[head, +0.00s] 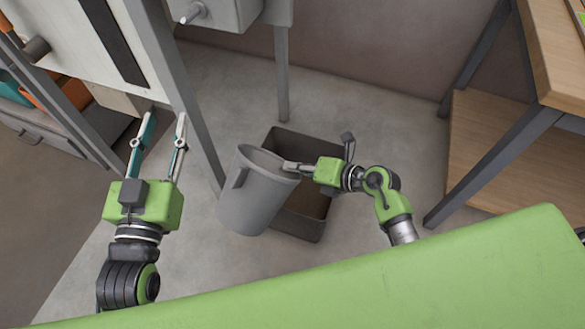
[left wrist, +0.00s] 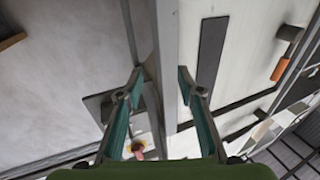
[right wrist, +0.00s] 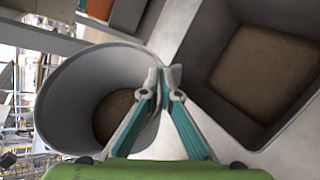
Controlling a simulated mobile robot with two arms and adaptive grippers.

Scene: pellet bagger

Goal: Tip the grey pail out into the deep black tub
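The grey pail (head: 255,203) hangs slightly tilted at the left side of the deep black tub (head: 300,226), partly covering it in the head view. My right gripper (head: 290,167) is shut on the pail's rim at its right side. In the right wrist view the fingers (right wrist: 165,85) pinch the rim of the pail (right wrist: 70,85), with brown material at its bottom. The tub (right wrist: 225,115) lies to the right there, with a brown surface inside. My left gripper (head: 162,125) is open and empty, left of the pail; its spread fingers also show in the left wrist view (left wrist: 158,80).
A grey metal post (head: 190,100) stands between my left gripper and the pail. A grey machine box (head: 225,12) on a leg is behind the tub. A wooden bench (head: 555,60) with a lower shelf is at right. Floor right of the tub is clear.

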